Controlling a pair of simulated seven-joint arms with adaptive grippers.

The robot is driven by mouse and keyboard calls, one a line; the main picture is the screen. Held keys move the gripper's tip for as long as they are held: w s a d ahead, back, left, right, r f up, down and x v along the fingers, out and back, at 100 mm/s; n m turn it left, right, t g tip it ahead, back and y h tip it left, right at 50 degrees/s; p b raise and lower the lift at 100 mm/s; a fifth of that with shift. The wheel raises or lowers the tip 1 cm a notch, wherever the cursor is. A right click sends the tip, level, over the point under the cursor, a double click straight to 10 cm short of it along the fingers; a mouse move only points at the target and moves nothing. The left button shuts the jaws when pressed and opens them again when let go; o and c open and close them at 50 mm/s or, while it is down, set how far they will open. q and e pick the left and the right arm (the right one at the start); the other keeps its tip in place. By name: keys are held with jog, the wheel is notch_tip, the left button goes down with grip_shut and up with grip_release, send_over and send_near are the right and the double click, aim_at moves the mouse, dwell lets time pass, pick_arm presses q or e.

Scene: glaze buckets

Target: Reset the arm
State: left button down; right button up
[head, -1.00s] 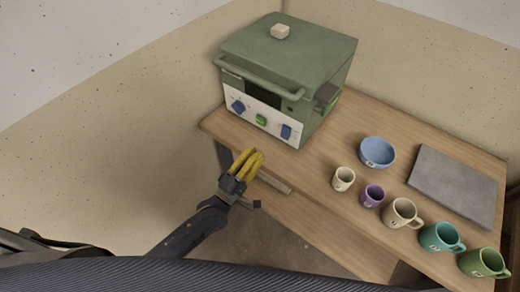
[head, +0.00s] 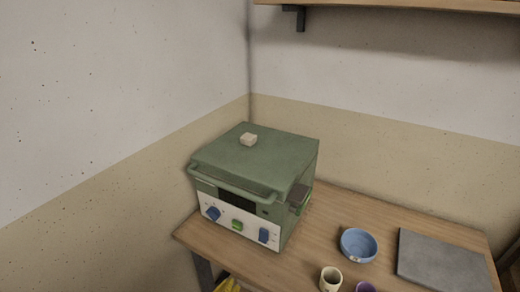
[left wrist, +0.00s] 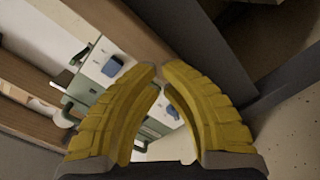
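My left gripper (head: 228,286) shows only as a bit of yellow finger at the bottom edge of the head view, below the front of the green kiln (head: 255,162). In the left wrist view, its two yellow fingers (left wrist: 161,76) curve in until their tips almost meet. Nothing is held between them. The kiln's control panel (left wrist: 105,62) with a blue knob shows beyond the fingers in the left wrist view. My right gripper is in neither view.
A shelf (head: 400,5) hangs above.

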pick_arm(q)
jog(key=s+a+f+m+g+y, duration=0.2)
jog(key=s+a+f, duration=0.25)
jog(key=f, duration=0.65)
jog(key=s+a+f+m+g+y, duration=0.25)
jog(key=s+a+f, duration=0.2)
jog(key=f, duration=0.65)
jog(key=s+a+f+m+g+y, duration=0.25)
jog(key=s+a+f, duration=0.2)
jog(key=f, duration=0.55)
jog(key=s+a+f+g, duration=0.1)
jog(key=s+f+g, duration=0.2)
jog(key=s, duration=1.3)
jog(key=s+a+f+m+g+y, duration=0.1)
jog(key=s+f+g, duration=0.3)
jog(key=s+f, duration=0.6)
jog(key=s, duration=0.6)
jog(key=shift+f+y, duration=0.25)
jog(key=shift+y, duration=0.05)
